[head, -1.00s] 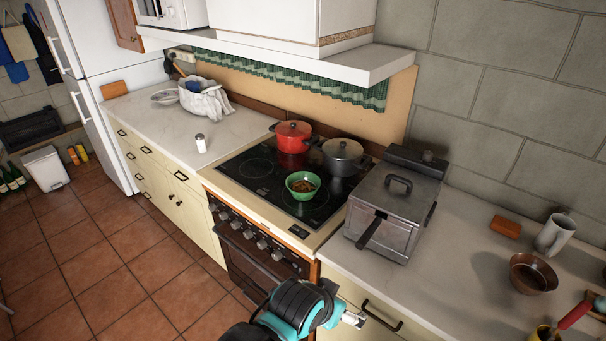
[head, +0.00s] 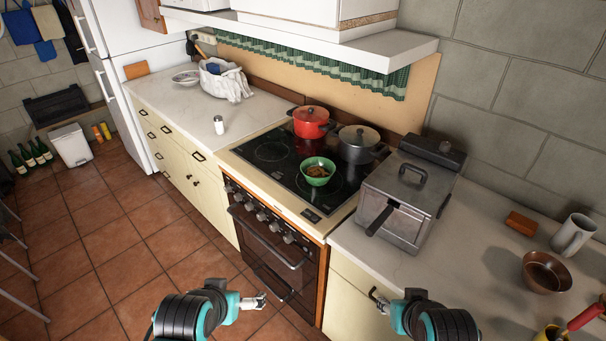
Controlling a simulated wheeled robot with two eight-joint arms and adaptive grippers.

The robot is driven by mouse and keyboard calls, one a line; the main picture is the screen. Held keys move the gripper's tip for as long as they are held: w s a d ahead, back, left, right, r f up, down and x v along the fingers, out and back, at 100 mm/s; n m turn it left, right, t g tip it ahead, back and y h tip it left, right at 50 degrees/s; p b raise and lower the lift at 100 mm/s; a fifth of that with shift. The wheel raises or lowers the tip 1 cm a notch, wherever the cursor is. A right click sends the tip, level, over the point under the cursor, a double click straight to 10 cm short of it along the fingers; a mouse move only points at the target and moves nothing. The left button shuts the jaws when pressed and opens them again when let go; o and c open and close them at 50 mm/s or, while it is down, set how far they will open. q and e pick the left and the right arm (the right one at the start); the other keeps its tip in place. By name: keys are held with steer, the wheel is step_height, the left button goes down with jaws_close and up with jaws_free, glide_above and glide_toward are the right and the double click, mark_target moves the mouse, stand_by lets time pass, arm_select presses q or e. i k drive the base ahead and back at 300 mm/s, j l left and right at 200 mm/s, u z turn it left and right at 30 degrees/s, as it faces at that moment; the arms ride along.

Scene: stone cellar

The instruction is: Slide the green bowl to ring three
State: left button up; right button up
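The green bowl (head: 318,178) holds brown food and stands upright on the black glass hob (head: 283,171), in front of the pots. A round ring outline (head: 272,150) shows bare on the hob to the bowl's left. I cannot read ring numbers or tell which ring, if any, lies under the bowl. My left gripper (head: 258,300) is low in front of the oven, apart from the bowl. My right gripper (head: 384,304) is in front of the right cabinet, near its dark handle. Both are too small to tell open from shut; neither visibly holds anything.
A red pot (head: 310,124) and a grey lidded pot (head: 357,147) stand behind the bowl. A metal fryer (head: 405,205) with a protruding handle stands right of the hob. A white shaker (head: 219,126) stands on the left counter. The hob left of the bowl is clear.

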mark_target(317, 172)
steer(key=i+j+z, duration=0.15)
steer(key=z, duration=0.3)
steer(key=i+j+z, duration=0.25)
steer(key=z, duration=0.2)
steer(key=i, duration=0.05)
